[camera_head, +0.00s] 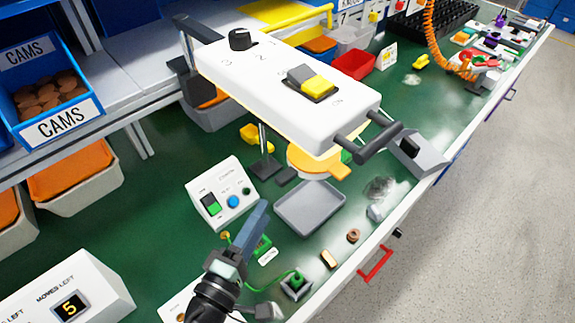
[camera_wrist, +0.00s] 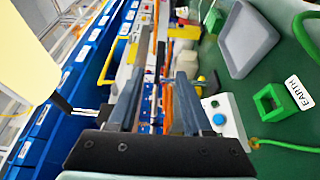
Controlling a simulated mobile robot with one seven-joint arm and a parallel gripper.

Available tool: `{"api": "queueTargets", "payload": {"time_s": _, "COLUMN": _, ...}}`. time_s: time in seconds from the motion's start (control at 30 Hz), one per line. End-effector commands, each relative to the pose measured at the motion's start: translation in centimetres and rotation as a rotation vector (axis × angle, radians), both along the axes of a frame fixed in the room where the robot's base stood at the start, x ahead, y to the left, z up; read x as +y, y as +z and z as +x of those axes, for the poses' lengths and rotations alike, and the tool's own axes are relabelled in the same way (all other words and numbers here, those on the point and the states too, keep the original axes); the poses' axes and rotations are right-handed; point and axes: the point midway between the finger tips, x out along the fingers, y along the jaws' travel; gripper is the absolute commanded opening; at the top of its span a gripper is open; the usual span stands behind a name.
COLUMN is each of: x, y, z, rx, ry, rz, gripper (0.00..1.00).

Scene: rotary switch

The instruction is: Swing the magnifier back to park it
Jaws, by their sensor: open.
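The magnifier head (camera_head: 300,88) is a large white housing over the bench in the head view. It has a black rotary knob (camera_head: 240,39) with numbers, a yellow rocker switch (camera_head: 317,86) and a dark grip bar (camera_head: 377,143) at its near right end. A dark arm (camera_head: 198,28) meets its far left end. My gripper (camera_head: 257,222) is below and to the left of the head, apart from it. In the wrist view my gripper (camera_wrist: 157,85) is open, with nothing between its fingers. A pale cream surface (camera_wrist: 30,50) at upper left may be the magnifier's underside.
A grey tray (camera_head: 310,207), a white control box (camera_head: 222,195) and a small green part (camera_head: 295,285) lie near my gripper on the green bench. Blue bins (camera_head: 45,85) line the left shelf. A red drawer handle (camera_head: 375,263) is on the bench's front edge.

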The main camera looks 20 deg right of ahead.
Motion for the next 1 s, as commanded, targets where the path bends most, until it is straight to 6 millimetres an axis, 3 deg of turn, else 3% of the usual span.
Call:
{"api": "queueTargets", "payload": {"time_s": 0.3, "x": -5.1, "y": 0.3, "z": 4.6, "rx": -0.001, "ry": -0.004, "rz": 0.001, "gripper": 0.5}}
{"api": "queueTargets", "payload": {"time_s": 0.5, "x": -7.2, "y": 0.2, "z": 6.5, "rx": -0.001, "ry": -0.002, "rz": 0.001, "gripper": 0.5}}
{"api": "queueTargets", "payload": {"time_s": 0.93, "x": -8.0, "y": 0.1, "z": 7.3, "rx": -0.001, "ry": 0.0, "rz": 0.002, "gripper": 0.5}}
{"api": "queueTargets", "payload": {"time_s": 1.0, "x": -8.0, "y": 0.1, "z": 7.3, "rx": -0.001, "ry": 0.0, "rz": 0.002, "gripper": 0.41}}
